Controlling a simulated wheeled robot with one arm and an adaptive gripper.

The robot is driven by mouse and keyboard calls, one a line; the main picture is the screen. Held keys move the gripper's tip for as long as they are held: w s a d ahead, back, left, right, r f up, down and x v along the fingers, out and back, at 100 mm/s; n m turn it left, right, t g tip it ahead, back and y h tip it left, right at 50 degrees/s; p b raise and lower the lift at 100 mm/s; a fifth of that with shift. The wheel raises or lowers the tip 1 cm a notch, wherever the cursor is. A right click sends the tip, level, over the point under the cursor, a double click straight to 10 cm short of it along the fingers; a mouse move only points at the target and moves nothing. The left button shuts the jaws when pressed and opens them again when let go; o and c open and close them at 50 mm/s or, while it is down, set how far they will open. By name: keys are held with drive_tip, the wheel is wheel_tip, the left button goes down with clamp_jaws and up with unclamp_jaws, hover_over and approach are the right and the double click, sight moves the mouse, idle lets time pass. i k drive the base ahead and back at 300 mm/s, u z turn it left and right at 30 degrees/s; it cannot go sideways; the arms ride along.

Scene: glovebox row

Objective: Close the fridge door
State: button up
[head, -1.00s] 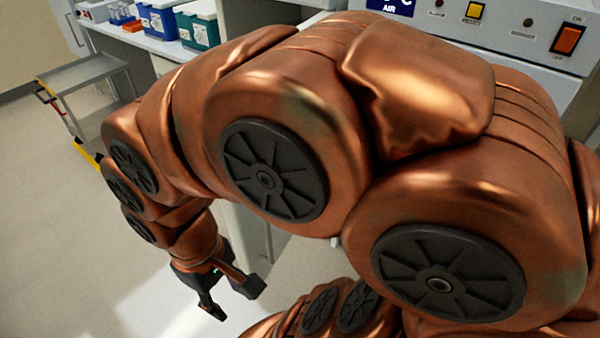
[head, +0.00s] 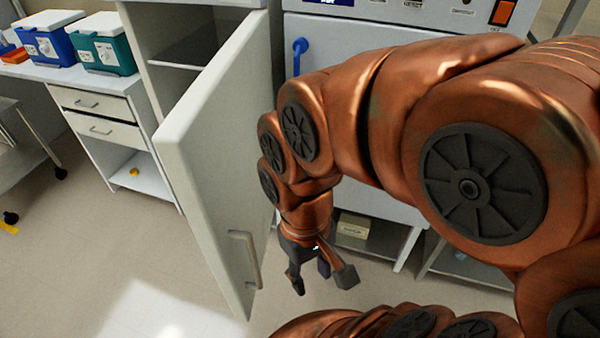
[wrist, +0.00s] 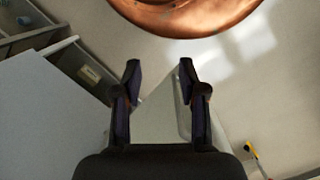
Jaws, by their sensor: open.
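The white fridge door (head: 222,125) stands swung open toward me in the head view, its face with the bar handle (head: 246,262) turned to the right. Behind it, left, the open fridge interior (head: 175,35) shows a shelf. My gripper (head: 322,284) is open and empty, pointing down, to the right of the door's handle side. No contact with the door shows. In the wrist view the two fingers of my gripper (wrist: 159,66) are apart, and a pale panel, likely the door (wrist: 158,122), shows beyond and between them.
A glovebox front with a blue handle (head: 298,52) stands right of the fridge, behind my arm. A drawer bench (head: 100,115) with blue and teal cool boxes (head: 102,45) is at the left. A cart (head: 15,125) stands at far left. Floor left of the door is clear.

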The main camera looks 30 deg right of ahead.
sight(208, 148)
drive_tip(key=z, duration=0.25)
drive_tip(key=i, duration=0.5)
drive_tip(key=z, duration=0.05)
drive_tip(key=k, duration=0.55)
drive_tip(key=z, duration=0.95)
drive_tip(key=k, duration=1)
drive_tip(key=u, duration=1.4)
drive_tip(key=i, duration=0.5)
drive_tip(key=u, duration=0.1)
